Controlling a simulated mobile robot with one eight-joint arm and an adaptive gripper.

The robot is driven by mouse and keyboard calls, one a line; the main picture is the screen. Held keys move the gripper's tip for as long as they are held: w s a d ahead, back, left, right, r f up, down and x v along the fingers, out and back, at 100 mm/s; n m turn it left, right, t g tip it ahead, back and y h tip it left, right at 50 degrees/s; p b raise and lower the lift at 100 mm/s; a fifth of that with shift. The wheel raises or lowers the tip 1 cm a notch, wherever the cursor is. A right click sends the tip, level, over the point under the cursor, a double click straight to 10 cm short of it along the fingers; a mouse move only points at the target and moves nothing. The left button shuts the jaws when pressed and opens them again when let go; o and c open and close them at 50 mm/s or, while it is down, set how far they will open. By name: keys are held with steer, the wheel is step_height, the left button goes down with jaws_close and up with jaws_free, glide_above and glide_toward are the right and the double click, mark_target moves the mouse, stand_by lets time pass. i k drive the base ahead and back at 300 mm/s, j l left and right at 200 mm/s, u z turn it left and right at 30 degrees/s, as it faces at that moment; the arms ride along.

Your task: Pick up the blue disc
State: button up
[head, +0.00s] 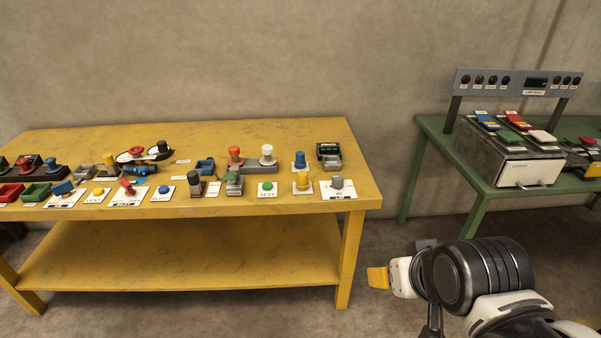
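Several blue pieces lie on the yellow table, too small to tell surely which is the blue disc. A low round blue piece (164,189) sits on a white labelled card near the front edge, left of centre. A taller blue flanged piece (300,159) stands upright on a white card toward the right end. My gripper (378,278) is at the lower right, in front of and to the right of the yellow table, away from all the pieces. One yellow fingertip shows, pointing left; the rest of the fingers is hidden, so its opening cannot be judged.
The yellow table (300,136) has a lower shelf (180,262) that is bare. Coloured knobs, trays and blocks crowd its top. A green table (433,148) at the right carries a grey box (490,158) and a panel of lights (518,82). Open floor lies between the tables.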

mark_target(299, 163)
steer(key=i+l+z, duration=0.1)
steer(key=i, duration=1.85)
